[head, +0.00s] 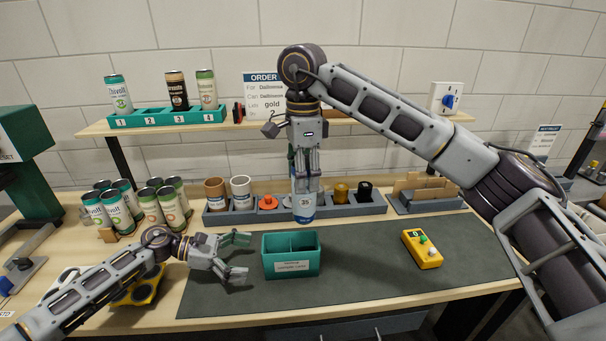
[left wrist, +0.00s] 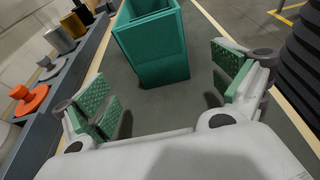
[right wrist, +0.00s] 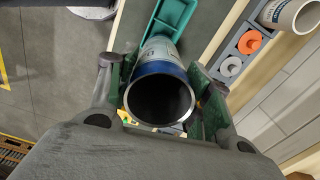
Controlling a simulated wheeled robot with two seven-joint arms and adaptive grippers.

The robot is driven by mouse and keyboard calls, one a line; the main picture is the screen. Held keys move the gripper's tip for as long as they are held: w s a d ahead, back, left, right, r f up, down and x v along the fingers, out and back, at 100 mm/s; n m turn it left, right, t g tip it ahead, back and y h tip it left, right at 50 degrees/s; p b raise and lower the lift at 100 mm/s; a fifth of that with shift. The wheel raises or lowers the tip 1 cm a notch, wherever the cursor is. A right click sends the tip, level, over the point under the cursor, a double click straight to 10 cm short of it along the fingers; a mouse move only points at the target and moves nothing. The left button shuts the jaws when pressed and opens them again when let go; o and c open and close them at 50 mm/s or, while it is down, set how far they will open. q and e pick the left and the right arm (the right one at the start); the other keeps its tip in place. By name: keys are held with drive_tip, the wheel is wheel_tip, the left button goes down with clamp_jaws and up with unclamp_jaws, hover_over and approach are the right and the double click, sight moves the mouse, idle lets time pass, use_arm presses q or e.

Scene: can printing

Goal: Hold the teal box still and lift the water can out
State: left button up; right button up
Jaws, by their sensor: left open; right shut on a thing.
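The teal box (head: 291,264) stands on the dark mat with two open compartments and a white label on its front. My left gripper (head: 240,256) is open just left of the box, apart from it; the left wrist view shows the box (left wrist: 150,45) ahead, beyond the open fingers (left wrist: 165,100). The blue and white can (head: 304,205) hangs upright above and slightly behind the box. My right gripper (head: 305,170) is shut on it from above. In the right wrist view the can (right wrist: 160,88) sits between the fingers, with the box (right wrist: 176,14) partly hidden beyond it.
Behind the mat (head: 360,265) stands a grey tray (head: 337,211) with cups and coloured knobs. Several cans (head: 120,205) stand at left. A yellow device (head: 422,249) lies at right. A shelf (head: 250,126) with a teal numbered rack (head: 168,117) is behind. The mat's right half is mostly clear.

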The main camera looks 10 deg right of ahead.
use_arm(q)
drive_tip(key=shift+v, duration=1.4)
drive_tip(key=shift+s, duration=0.15)
